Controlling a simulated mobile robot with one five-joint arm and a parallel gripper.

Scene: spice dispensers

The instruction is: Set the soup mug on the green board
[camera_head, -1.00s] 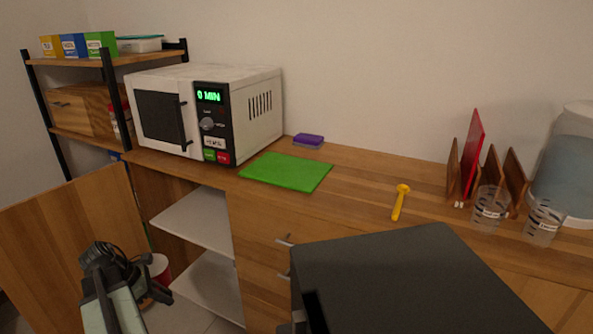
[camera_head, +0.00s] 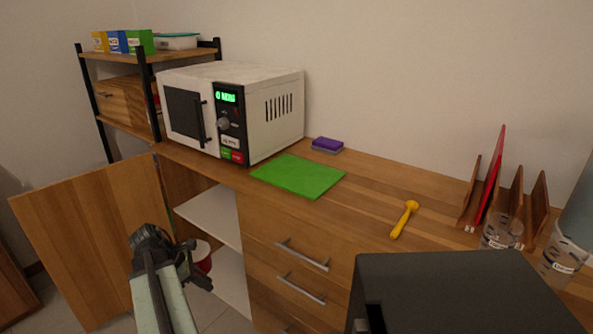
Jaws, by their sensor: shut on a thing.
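The soup mug (camera_head: 204,258), red with a white top, shows low at the left, partly hidden behind my gripper (camera_head: 194,264). My gripper is shut on the mug and holds it in front of the open cabinet, below counter height. The exact grip on the mug is hidden by the arm. The green board (camera_head: 298,176) lies flat and bare on the wooden counter, right of the microwave and up and right of my gripper.
The open cabinet door (camera_head: 90,235) stands left of my arm. A white microwave (camera_head: 235,110) is on the counter. A purple sponge (camera_head: 327,144) lies behind the board, and a yellow tool (camera_head: 404,219) lies to its right. A dark box-like surface (camera_head: 460,290) fills the lower right.

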